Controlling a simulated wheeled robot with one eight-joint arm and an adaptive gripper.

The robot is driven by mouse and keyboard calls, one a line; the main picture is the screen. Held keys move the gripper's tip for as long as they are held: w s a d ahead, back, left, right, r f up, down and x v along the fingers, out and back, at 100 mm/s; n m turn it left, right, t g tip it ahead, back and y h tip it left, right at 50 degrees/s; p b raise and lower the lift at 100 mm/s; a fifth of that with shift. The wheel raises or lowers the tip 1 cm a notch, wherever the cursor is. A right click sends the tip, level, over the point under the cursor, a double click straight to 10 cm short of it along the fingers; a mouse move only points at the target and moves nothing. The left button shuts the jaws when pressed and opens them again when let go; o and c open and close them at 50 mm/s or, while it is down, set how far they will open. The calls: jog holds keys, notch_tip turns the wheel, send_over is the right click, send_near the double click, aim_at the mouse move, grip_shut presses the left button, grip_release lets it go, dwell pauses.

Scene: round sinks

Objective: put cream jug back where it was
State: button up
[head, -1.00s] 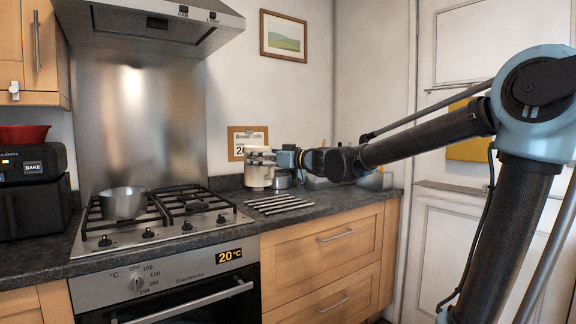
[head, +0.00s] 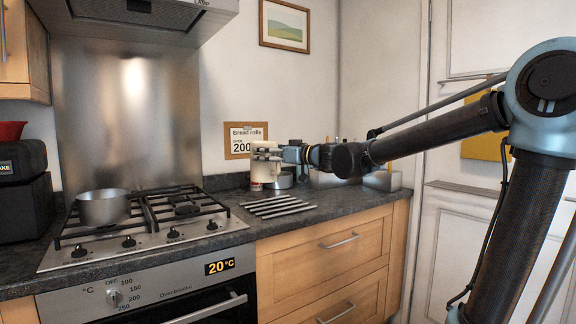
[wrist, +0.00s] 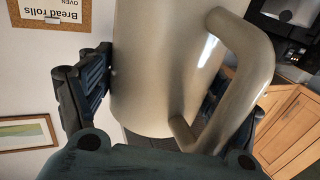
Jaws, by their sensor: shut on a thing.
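The cream jug (head: 264,173) is upright over the back of the dark worktop, right of the hob and behind the metal rack. My gripper (head: 267,154) comes from the right and is shut on it near its upper part. I cannot tell whether its base touches the worktop. In the wrist view the jug (wrist: 150,75) fills the middle between my two jaws. Its curved handle (wrist: 248,65) is on the right side of that picture. Part of the right jaw is hidden behind the jug and handle.
A metal rack (head: 277,207) lies in front of the jug. A metal pot (head: 282,181) stands close to its right. The hob (head: 140,236) with a saucepan (head: 103,208) is to the left. A Bread rolls sign (head: 243,141) is on the wall behind. Grey containers (head: 381,181) stand further right.

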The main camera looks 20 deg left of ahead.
jog(key=w+d+f, duration=0.1)
jog(key=w+f, duration=0.2)
jog(key=w, duration=0.6)
jog(key=w+d+f, duration=0.1)
jog(key=w+f, duration=0.2)
jog(key=w, duration=0.7)
notch_tip(320, 180, down, 7)
jog(key=shift+r+m+t, duration=0.15)
jog(key=shift+m+t, duration=0.15)
jog(key=shift+a+f, duration=0.1)
jog(key=shift+f, duration=0.45)
jog(key=o, duration=1.8)
jog(key=shift+o, duration=0.2)
